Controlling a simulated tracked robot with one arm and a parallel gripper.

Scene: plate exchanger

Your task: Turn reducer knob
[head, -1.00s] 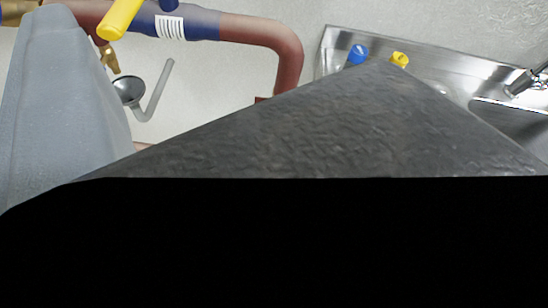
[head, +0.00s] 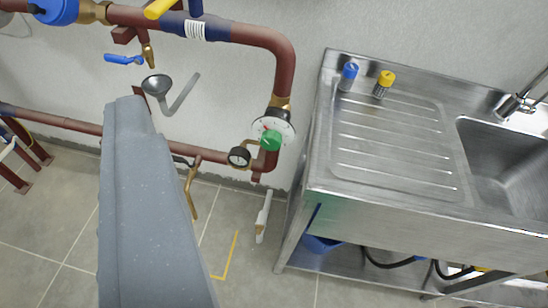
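A green knob (head: 271,140) sits on a round white-faced fitting (head: 283,122) on the vertical brown-red pipe, left of the sink; it looks like the reducer knob. A small round pressure gauge (head: 239,157) is just left of it. No gripper fingers can be made out. A long grey part, which seems to be mine, rises from the bottom left, well left of the knob and apart from it in the picture.
Pipes with a blue-handled valve (head: 124,59) and a grey funnel (head: 156,85) are upper left. Tiled floor shows below the knob.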

